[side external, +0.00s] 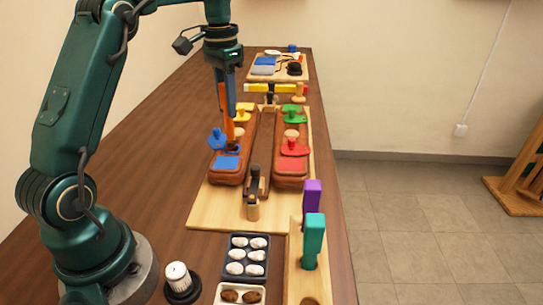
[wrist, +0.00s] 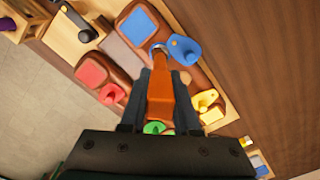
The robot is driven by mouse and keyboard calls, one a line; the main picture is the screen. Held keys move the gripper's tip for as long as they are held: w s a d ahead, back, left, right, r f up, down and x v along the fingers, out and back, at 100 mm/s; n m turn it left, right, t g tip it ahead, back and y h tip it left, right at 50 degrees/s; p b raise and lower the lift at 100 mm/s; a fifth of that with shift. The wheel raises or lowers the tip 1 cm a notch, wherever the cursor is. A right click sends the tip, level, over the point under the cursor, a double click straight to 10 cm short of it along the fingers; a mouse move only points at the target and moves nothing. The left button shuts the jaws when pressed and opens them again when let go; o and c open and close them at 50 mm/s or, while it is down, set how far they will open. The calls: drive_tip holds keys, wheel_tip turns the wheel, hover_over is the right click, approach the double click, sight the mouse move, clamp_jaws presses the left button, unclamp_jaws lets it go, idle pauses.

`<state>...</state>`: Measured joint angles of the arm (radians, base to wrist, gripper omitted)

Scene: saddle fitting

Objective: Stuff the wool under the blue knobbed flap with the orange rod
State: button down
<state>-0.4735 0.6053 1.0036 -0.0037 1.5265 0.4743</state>
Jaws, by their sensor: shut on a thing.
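My gripper (side external: 226,98) is shut on the orange rod (wrist: 162,95), which points down at the left brown saddle panel (side external: 228,178). The rod's lower end is at a dark opening beside the blue knobbed flap (side external: 217,139). In the wrist view the blue knobbed flap (wrist: 184,49) lies turned to one side of the opening, its knob up. A small pale bit, perhaps wool, shows at the rod's tip; most of it is hidden. White wool tufts (side external: 237,254) sit in the dark tray (side external: 247,281). A blue square patch (side external: 227,163) lies in front of the opening.
The right panel carries a red knobbed flap (side external: 292,147) and a green one (side external: 291,116); a yellow one (side external: 243,113) is on the left panel. A wooden rack (side external: 294,287) holds purple and teal blocks in front. Bare table lies left of the board.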

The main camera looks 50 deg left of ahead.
drive_tip(key=shift+f, duration=1.8)
idle(1.3)
drive_tip(key=shift+r, duration=4.05)
drive_tip(key=shift+d, duration=0.1)
